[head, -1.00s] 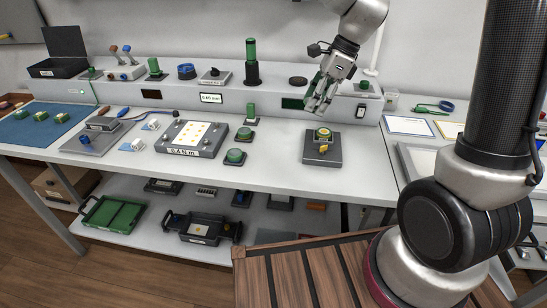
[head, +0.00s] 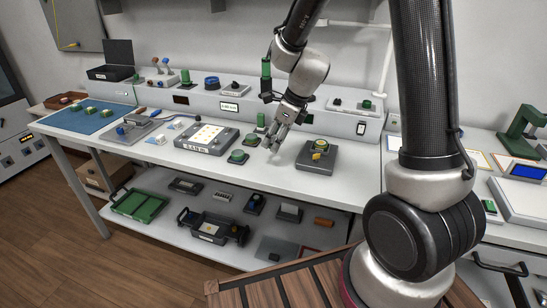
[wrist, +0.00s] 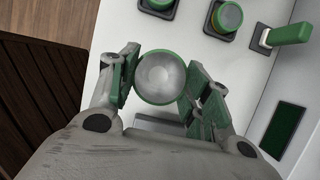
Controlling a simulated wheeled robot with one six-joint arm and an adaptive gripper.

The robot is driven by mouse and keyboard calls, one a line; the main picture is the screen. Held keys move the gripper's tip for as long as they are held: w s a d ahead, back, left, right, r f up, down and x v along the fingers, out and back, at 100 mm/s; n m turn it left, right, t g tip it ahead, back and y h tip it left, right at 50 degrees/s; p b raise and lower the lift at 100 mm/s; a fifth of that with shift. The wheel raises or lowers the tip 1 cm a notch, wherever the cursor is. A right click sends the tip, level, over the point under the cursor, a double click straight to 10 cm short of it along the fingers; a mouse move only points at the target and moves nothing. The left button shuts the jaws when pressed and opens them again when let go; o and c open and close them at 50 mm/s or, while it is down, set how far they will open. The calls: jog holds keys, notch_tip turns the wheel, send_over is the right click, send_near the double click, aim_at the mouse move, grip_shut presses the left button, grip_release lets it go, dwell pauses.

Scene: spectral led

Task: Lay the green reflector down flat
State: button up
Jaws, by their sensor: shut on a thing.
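The green reflector (wrist: 160,78) shows in the wrist view as a round silver dish with a green rim, its dish side facing the camera. My gripper (wrist: 158,84) has its green-padded fingers on either side of the rim, shut on it. In the head view my gripper (head: 277,143) hangs over the white bench (head: 262,181), left of a grey block with a green and yellow top. The reflector cannot be made out clearly in the head view, and its height above the bench is hard to tell.
The grey block (head: 314,162) stands right of my gripper. A raised shelf (head: 232,106) runs behind. Some bare bench lies in front of my gripper.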

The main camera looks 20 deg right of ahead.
aim_at(273, 161)
jog(key=shift+f, duration=2.8)
jog(key=shift+d+f, duration=0.1)
jog(key=shift+f, duration=0.15)
jog(key=o, duration=0.8)
jog(key=shift+f, duration=0.2)
jog(key=shift+r, duration=0.1)
